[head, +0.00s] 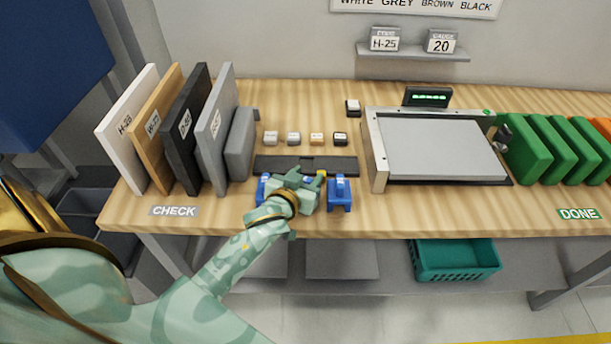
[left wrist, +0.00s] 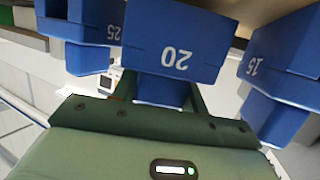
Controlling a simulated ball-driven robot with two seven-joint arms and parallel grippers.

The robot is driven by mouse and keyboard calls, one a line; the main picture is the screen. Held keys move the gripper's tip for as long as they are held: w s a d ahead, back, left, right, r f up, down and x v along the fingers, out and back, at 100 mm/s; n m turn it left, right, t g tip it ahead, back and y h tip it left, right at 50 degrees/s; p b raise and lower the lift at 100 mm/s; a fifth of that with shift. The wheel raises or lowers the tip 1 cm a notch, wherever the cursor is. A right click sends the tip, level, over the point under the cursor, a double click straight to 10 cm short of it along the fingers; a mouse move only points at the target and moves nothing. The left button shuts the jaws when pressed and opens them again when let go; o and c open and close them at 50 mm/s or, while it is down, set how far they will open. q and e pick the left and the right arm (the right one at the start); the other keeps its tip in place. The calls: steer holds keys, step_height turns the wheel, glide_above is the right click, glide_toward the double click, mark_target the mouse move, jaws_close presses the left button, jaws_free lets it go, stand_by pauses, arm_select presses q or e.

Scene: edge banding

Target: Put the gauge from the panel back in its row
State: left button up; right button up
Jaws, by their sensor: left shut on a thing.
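My left gripper (head: 297,192) is shut on the blue 20 gauge (left wrist: 175,45), whose number shows upside down in the left wrist view. In the head view the gripper mostly hides this gauge. It is between the blue 25 gauge (left wrist: 92,28) and the blue 15 gauge (left wrist: 285,62), roughly in line with them. Two blue gauges also show in the head view, one left (head: 262,188) and one right (head: 340,193) of the gripper. I cannot tell whether the held gauge touches the bench. The grey panel (head: 440,145) lies in its frame to the right. My right gripper is not in view.
Upright boards (head: 128,130) stand at the left. Small labelled blocks (head: 293,139) and a dark strip (head: 335,166) lie behind the gauges. Green pieces (head: 527,150) stand at the right. A shelf sign reads GAUGE 20 (head: 440,42).

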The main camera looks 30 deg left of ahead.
arm_select(q)
steer(key=shift+f, duration=0.4)
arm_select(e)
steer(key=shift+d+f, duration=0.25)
arm_select(q)
steer(key=o, duration=1.1)
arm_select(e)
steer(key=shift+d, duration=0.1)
arm_select(q)
steer(key=p+v, duration=0.2)
steer(key=v, duration=1.4)
steer(key=shift+s, duration=0.2)
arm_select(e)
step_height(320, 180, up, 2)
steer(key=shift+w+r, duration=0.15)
